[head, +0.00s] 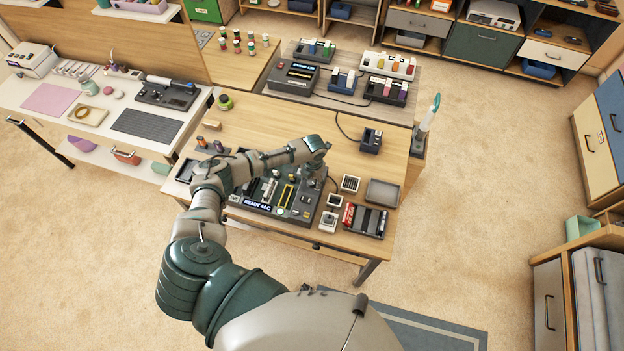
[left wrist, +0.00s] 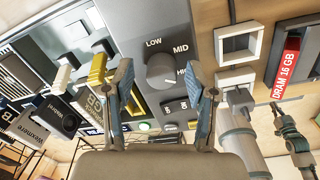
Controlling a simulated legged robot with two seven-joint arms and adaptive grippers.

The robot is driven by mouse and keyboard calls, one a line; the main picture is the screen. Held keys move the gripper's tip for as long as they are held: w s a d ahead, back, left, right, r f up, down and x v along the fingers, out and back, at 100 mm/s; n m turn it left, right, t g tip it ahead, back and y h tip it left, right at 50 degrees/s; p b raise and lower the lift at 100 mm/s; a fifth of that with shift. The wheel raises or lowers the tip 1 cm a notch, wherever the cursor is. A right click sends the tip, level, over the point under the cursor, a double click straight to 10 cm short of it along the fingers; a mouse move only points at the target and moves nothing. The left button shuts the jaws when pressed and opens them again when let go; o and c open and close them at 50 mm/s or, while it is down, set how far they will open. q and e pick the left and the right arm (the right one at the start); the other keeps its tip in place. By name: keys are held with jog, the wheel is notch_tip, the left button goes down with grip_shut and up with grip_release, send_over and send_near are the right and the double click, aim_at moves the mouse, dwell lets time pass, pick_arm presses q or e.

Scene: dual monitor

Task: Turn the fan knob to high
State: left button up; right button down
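The fan knob (left wrist: 161,70) is a round grey knob on a dark grey panel (left wrist: 140,30) in the left wrist view. LOW, MID and a partly covered label starting with H stand around it. In the head view my left gripper (head: 317,164) hangs over the right part of the console (head: 262,207); the knob is too small or hidden there. My right gripper is not in view.
Two small switches (left wrist: 175,107) sit just below the knob. White square frames (left wrist: 240,43) and a red DRAM box (left wrist: 287,65) lie to the right. In the head view a grey tray (head: 382,193) and a small dark device (head: 371,141) stand right of the console on the wooden table.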

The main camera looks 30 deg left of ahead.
aim_at(313, 181)
pick_arm(q)
notch_tip(313, 181, up, 12)
jog(key=shift+d+f, duration=0.15)
jog(key=shift+d, duration=0.1)
dwell(0.4)
jog(key=shift+f, duration=0.1)
dwell(0.3)
